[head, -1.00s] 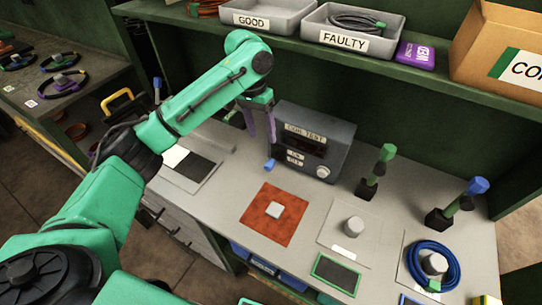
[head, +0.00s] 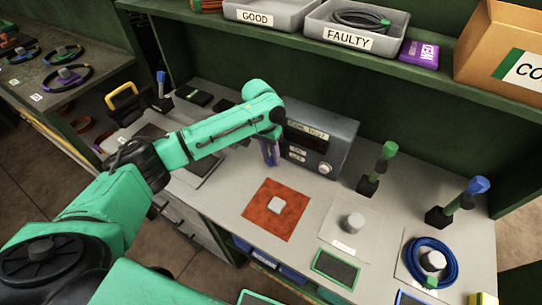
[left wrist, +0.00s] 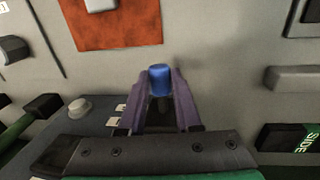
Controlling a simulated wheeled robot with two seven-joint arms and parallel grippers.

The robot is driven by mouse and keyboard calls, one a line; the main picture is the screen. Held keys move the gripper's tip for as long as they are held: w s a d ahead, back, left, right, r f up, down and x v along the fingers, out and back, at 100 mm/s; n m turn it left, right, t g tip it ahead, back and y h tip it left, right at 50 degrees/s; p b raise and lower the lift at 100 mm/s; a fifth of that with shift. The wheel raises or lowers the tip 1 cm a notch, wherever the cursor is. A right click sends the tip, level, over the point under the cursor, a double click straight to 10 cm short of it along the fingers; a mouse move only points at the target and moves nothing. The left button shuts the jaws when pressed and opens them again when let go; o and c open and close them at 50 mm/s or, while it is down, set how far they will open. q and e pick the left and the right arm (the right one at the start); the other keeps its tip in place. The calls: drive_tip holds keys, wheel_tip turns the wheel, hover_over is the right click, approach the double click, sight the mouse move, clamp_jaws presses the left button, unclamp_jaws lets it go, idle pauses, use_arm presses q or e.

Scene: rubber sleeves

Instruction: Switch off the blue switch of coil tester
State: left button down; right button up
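The coil tester (head: 331,128) is a dark grey box with white labels, standing on the bench against the back wall. Its blue switch (left wrist: 160,78) shows as a short blue cap between the two purple fingers of my left gripper (left wrist: 160,92). The fingers flank the cap closely, with no clear gap on either side, and look shut on it. In the head view my left gripper (head: 271,153) is at the tester's front left corner, and my arm and fingers hide the switch there. My right gripper is not in view.
An orange-red mat (head: 262,222) with a light block (head: 275,205) lies in front of the tester. A green-topped lever (head: 380,165) and a blue-topped lever (head: 463,200) stand to the right. A blue coil (head: 452,262) lies near the front. A shelf (head: 300,42) overhangs the back.

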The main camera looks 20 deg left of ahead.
use_arm(q)
drive_tip(key=shift+s+f+t+p, duration=0.15)
drive_tip(key=shift+s+t+p, duration=0.1)
drive_tip(key=shift+t+p, duration=0.4)
drive_tip(key=shift+f+t+p, duration=0.25)
drive_tip(key=shift+t+p, duration=0.1)
drive_tip(key=shift+p, duration=0.05)
drive_tip(key=shift+w+f+t+h, duration=0.1)
drive_tip(key=shift+f+t+h, duration=0.2)
drive_tip(key=shift+t, duration=0.3)
drive_tip(key=c, duration=0.6)
unclamp_jaws()
drive_tip(key=v, duration=1.4)
drive_tip(key=shift+r+b, duration=0.25)
drive_tip(key=shift+b, duration=0.15)
